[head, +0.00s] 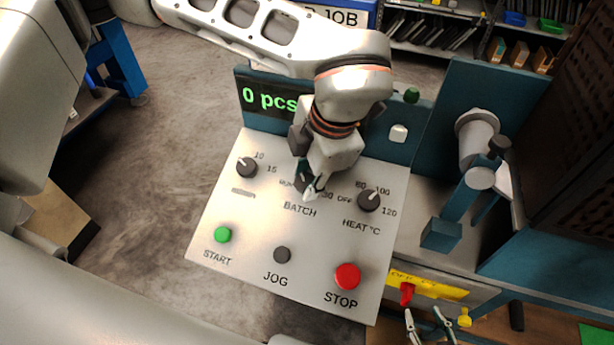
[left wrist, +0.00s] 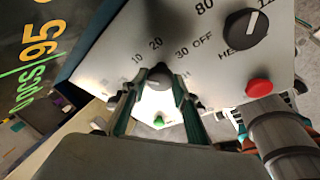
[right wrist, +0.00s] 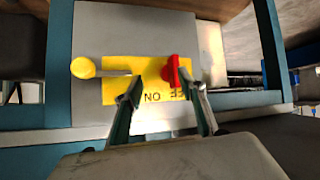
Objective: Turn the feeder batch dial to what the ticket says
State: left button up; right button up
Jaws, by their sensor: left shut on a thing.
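The batch dial (left wrist: 157,80) is a dark knob on the pale feeder panel (head: 230,205), with 10, 20 and 30 marked around it in the left wrist view. My left gripper (head: 312,190) is shut on this dial and hides most of it in the head view. Its fingers (left wrist: 154,88) stand on either side of the knob. I cannot tell which mark the dial points at. A blue-framed sign ending in "JOB" (head: 345,17) is partly behind my left arm; no batch number on it is readable. My right gripper (head: 424,313) is open and empty near a red switch (right wrist: 173,72).
A dial marked 10 and 15 (head: 247,167) and the heat dial (head: 369,201) flank the batch dial. Green start (head: 223,235), dark jog (head: 282,255) and red stop (head: 347,276) buttons lie below. A display (head: 262,98) reads "0 pcs". The red switch sits on a yellow plate (right wrist: 115,82).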

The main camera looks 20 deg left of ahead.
pick_arm(q)
jog(key=shift+m, duration=0.6)
jog(key=shift+r+t, duration=0.1)
jog(key=shift+t, duration=0.2)
jog(key=o, duration=1.1)
jog(key=v, duration=1.2)
jog(key=shift+d, duration=0.2)
